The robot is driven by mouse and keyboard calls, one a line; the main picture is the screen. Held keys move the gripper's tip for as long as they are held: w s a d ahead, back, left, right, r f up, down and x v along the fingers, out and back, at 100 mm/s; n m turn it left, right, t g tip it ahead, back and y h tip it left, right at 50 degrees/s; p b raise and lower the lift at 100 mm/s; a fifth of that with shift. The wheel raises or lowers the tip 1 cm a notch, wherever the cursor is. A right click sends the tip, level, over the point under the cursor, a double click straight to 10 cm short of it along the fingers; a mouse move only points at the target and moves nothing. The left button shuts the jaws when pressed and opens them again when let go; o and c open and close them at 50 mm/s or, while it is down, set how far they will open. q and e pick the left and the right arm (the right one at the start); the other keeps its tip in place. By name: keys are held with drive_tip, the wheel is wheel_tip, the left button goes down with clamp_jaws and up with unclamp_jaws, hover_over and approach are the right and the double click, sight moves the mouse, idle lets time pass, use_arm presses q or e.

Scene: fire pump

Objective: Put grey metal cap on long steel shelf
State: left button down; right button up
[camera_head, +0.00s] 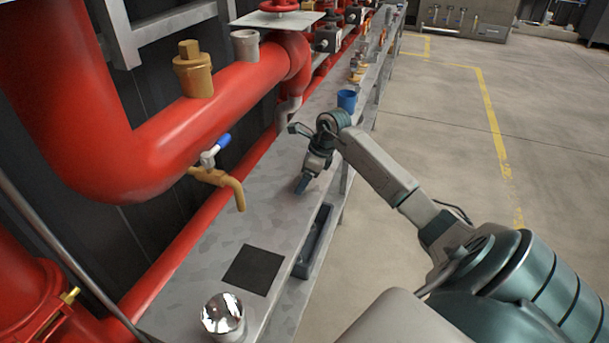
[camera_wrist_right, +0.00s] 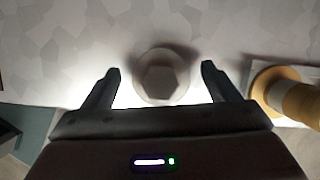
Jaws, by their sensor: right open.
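The long steel shelf (camera_head: 222,236) is a grey, mottled metal surface running from the front toward the back beside the red pipes. My right gripper (camera_head: 304,184) points down over its middle, close to the surface. In the right wrist view a pale grey cap with a hexagonal top (camera_wrist_right: 160,78) is seen on the mottled surface. My right gripper's open fingers (camera_wrist_right: 160,84) lie to either side of it, with gaps on both sides. The head view does not show this cap clearly, as my gripper covers that spot. My left gripper is not in view.
A black square (camera_head: 254,270) and a shiny round metal piece (camera_head: 223,314) are at the near end. A blue cup (camera_head: 347,100) stands behind my gripper. A brass tap (camera_head: 226,184) overhangs the shelf's left side. An orange-brass piece (camera_wrist_right: 292,96) is right of my gripper.

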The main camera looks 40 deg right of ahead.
drive_tip(key=v, duration=1.2)
drive_tip(key=shift+a+r, duration=0.1)
